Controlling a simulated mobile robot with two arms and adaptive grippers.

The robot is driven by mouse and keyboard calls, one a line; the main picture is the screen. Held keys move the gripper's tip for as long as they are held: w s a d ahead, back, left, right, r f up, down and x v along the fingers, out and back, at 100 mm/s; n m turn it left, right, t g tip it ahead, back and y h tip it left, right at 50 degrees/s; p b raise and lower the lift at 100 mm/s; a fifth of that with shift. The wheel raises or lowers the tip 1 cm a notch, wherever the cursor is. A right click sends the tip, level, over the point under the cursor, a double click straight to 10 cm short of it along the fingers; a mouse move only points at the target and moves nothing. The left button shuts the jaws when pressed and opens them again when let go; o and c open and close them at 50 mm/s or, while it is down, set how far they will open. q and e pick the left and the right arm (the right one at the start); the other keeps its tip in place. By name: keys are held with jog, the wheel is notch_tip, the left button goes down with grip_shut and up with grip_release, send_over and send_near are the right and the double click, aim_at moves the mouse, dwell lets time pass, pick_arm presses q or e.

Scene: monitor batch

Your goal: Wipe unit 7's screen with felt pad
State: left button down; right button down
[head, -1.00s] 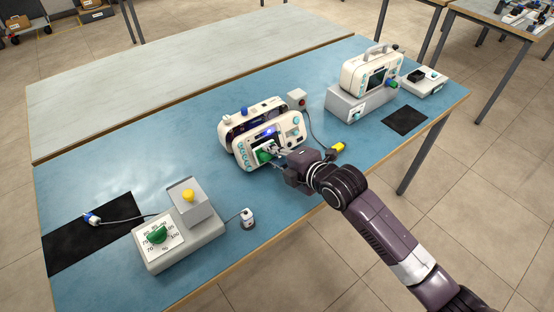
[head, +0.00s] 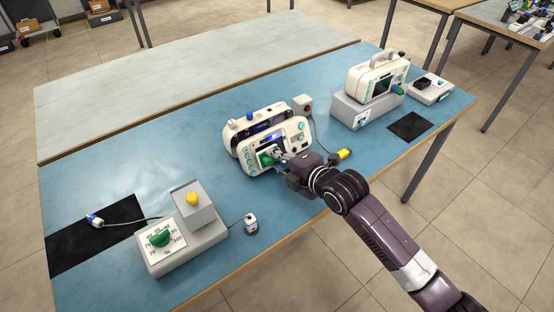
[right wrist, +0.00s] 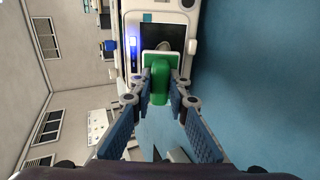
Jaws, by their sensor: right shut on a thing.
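A white monitor (head: 292,131) with a dark screen, a lit blue indicator and teal knobs stands near the middle of the blue table. No unit number is legible on it. My right gripper (head: 279,157) is at its front, shut on the green grip of the felt pad (head: 266,159). In the right wrist view, my right gripper's (right wrist: 160,88) fingers hold the green grip (right wrist: 159,76). The pad's pale plate lies over part of the screen (right wrist: 165,32); I cannot tell whether it touches. My left gripper is not in view.
A second monitor (head: 238,127) stands close behind the first. Another monitor (head: 372,78) sits on a grey base at the back right. Black mats (head: 410,126) lie on the blue table (head: 130,160).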

jog(key=shift+w+a+f+b, duration=0.2)
jog(key=shift+w+a+b, duration=0.15)
jog(key=shift+w, duration=0.15)
jog(key=shift+d, duration=0.1)
jog(key=shift+w+d, duration=0.6)
jog(key=shift+d, duration=0.2)
jog(key=shift+w+d, duration=0.55)
jog(key=shift+d, duration=0.25)
jog(key=shift+a, duration=0.15)
jog(key=shift+s+a+p, duration=0.4)
jog(key=shift+a+p, duration=0.05)
jog(key=shift+a, duration=0.1)
jog(key=shift+s+a+p, duration=0.5)
jog(key=shift+s+a, duration=0.25)
jog(key=shift+a, duration=0.35)
